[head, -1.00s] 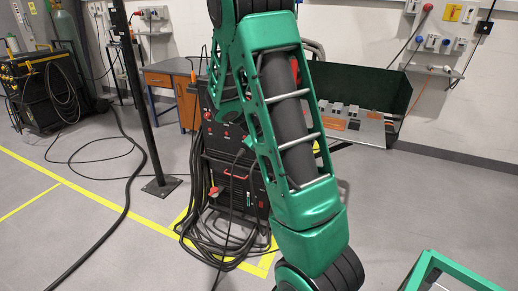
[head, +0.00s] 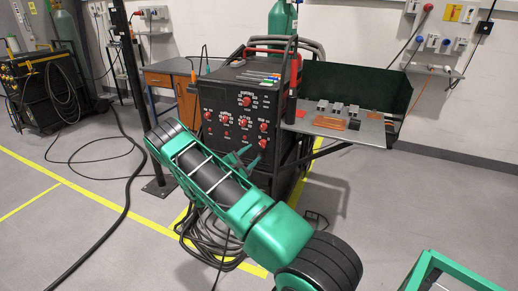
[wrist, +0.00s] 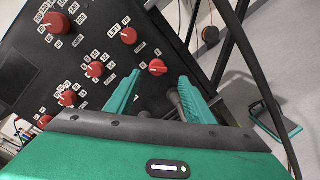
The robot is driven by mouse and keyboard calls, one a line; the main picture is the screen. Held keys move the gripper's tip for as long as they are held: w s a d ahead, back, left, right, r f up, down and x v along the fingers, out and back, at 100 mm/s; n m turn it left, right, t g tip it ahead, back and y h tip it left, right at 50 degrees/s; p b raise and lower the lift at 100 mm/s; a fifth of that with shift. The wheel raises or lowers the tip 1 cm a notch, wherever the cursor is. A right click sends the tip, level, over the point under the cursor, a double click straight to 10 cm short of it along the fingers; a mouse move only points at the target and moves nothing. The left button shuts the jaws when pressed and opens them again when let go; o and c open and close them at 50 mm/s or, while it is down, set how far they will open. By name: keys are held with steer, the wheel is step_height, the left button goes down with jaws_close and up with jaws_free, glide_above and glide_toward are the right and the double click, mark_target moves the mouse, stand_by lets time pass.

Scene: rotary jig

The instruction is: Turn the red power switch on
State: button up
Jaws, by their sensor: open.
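The dark welding machine (head: 232,92) has several red rotary knobs on its front panel. A red knob (wrist: 158,67) with a raised grip bar shows between my fingertips in the wrist view; it seems to be the lower right knob (head: 263,143) in the head view. I cannot tell for sure which one is the power switch. My gripper (wrist: 161,78) is open and empty in front of the panel. My arm hides the machine's lower part.
A metal side shelf (head: 345,128) with small parts juts out right of the machine. A dark post (head: 133,100) stands to the left. Black cables (head: 205,240) lie coiled on the floor. A green gas cylinder (head: 281,30) stands behind.

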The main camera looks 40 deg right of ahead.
mark_target(261, 145)
steer(key=shift+n+t, duration=0.5)
steer(key=shift+n, duration=0.1)
steer(key=x, duration=0.7)
steer(key=w+f+x, duration=0.1)
steer(key=x, duration=0.2)
steer(key=shift+d+f, duration=0.1)
steer(key=shift+c, duration=0.4)
steer(key=c, duration=0.9)
steer(key=shift+w, duration=0.2)
